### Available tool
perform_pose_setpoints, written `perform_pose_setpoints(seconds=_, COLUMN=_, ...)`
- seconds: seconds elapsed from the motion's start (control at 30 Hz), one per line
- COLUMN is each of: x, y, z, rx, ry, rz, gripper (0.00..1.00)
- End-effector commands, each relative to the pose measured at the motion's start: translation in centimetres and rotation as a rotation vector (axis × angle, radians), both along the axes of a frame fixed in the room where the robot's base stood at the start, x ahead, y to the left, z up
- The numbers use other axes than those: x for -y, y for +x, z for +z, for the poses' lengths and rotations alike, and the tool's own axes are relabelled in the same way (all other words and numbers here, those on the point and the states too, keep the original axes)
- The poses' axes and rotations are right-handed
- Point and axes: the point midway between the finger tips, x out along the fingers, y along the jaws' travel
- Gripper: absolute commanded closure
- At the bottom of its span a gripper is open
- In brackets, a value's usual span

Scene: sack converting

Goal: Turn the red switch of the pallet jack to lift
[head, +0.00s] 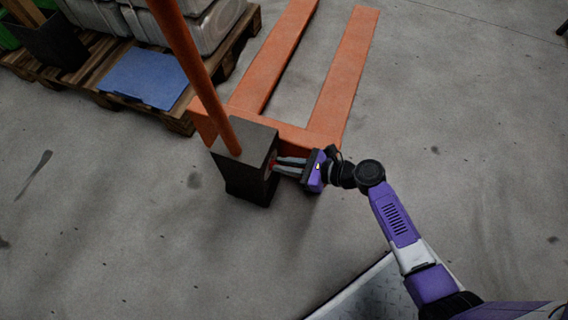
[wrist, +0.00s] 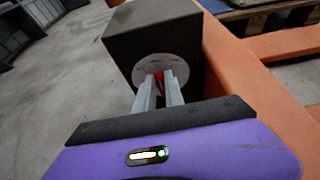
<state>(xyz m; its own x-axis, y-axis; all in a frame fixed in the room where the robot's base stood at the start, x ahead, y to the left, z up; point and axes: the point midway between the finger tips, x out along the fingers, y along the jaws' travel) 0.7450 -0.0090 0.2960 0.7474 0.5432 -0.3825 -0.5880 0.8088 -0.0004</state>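The orange pallet jack (head: 338,85) stands on the floor with its forks pointing away and its tall handle rising at the left. A dark box-shaped housing (head: 246,166) sits at its base. In the wrist view the housing (wrist: 150,35) has a round grey plate (wrist: 143,72) on its face. The red switch (wrist: 158,80) is at the plate's middle, mostly hidden between my fingers. My gripper (head: 277,165) reaches the housing from the right. Its two fingertips stand on either side of the switch, close around it; whether they press on it cannot be made out.
A wooden pallet (head: 183,122) with grey containers (head: 190,22) and a blue flat sheet (head: 146,77) stands behind and left of the jack. A metal plate edge (head: 372,290) shows at the bottom. The concrete floor to the left and right is clear.

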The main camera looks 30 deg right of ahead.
Motion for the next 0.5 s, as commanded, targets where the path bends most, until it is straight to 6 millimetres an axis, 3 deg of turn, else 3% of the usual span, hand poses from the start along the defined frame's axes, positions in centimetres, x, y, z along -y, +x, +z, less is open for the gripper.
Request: perform_pose_setpoints(seconds=0.5, x=-0.04, y=-0.13, z=0.05, rx=0.024, ry=-0.034, rz=-0.001, gripper=1.00)
